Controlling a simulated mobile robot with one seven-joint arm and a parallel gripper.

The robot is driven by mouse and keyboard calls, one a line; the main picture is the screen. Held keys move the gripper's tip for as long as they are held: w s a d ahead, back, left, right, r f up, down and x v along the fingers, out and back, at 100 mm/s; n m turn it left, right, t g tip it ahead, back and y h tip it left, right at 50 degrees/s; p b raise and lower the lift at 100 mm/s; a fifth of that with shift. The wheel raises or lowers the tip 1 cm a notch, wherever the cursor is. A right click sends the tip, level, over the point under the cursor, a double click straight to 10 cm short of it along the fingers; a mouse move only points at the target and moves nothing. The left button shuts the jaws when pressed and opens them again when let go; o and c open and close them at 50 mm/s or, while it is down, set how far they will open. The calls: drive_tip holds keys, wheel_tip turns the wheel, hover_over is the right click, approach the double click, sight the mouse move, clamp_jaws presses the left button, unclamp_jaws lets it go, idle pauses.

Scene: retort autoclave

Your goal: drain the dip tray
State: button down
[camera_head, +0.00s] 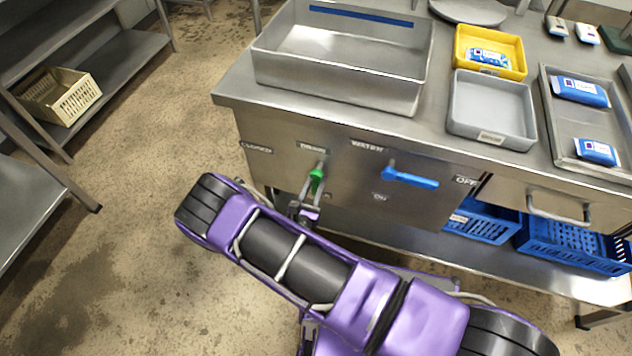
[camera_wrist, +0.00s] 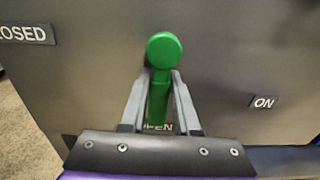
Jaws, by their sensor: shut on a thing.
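The dip tray (camera_head: 335,86) is a large steel basin on the left end of the steel counter in the head view. I cannot tell whether liquid lies in it. The green drain handle (camera_head: 316,180) is on the counter's front panel below the tray. In the wrist view the green handle (camera_wrist: 164,52) hangs down from its round pivot, its lower end over the partly hidden OPEN label (camera_wrist: 158,127). The CLOSED label (camera_wrist: 26,34) is to its left. My gripper (camera_wrist: 160,92) is shut on the green handle, one finger on each side.
A blue water handle (camera_head: 410,179) points right toward the OFF label (camera_head: 466,181). A yellow tray (camera_head: 462,36), a grey tray (camera_head: 492,136) and a steel tray with blue packs stand on the counter. Blue crates (camera_head: 575,250) sit below. The floor at left is open.

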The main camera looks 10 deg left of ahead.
sight(307, 160)
drive_tip(key=shift+m, duration=0.3)
drive_tip(key=a+m, duration=0.1)
drive_tip(key=m, duration=0.5)
drive_tip(key=a+r+m, duration=0.1)
drive_tip(key=m, duration=0.1)
drive_tip(key=shift+w+a+m+b, duration=0.1)
drive_tip(key=shift+a+m+b, duration=0.2)
drive_tip(key=shift+a+m, duration=0.1)
drive_tip(key=m, duration=0.1)
drive_tip(key=r+m, duration=0.1)
drive_tip(key=m, duration=0.2)
drive_tip(key=shift+a+r, duration=0.2)
drive_tip(key=shift+a, duration=0.15)
drive_tip(key=shift+a+r+m+p, duration=0.15)
drive_tip(key=shift+r+m, duration=0.2)
drive_tip(key=shift+m, duration=0.8)
drive_tip(key=shift+r+m+p, duration=0.15)
drive_tip(key=shift+r+m, duration=0.2)
drive_tip(key=shift+m, duration=0.8)
drive_tip(key=c, duration=0.6)
unclamp_jaws()
drive_tip(key=shift+c, duration=0.2)
